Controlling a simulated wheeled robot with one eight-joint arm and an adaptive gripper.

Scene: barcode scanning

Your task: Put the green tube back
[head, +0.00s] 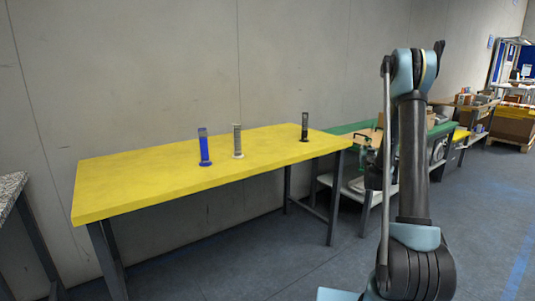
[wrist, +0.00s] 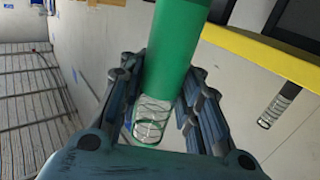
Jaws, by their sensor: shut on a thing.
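My gripper (wrist: 163,72) is shut on the green tube (wrist: 176,45), which fills the middle of the wrist view. Its solid green part runs out of the top of the picture, and its clear ringed part (wrist: 151,118) lies between the fingers. In the head view my gripper is mostly hidden beside my arm at the right. The yellow table (head: 150,178) bears a blue tube (head: 204,150), a white tube (head: 238,143) and a black tube (head: 305,128), all upright and apart. The tube's former place is not marked.
In the wrist view, the yellow table edge (wrist: 265,55) crosses the upper right, and a dark tube (wrist: 278,105) shows at the right. The yellow table has bare room between the white and black tubes and at its left. A green-topped bench (head: 350,128) stands beyond it.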

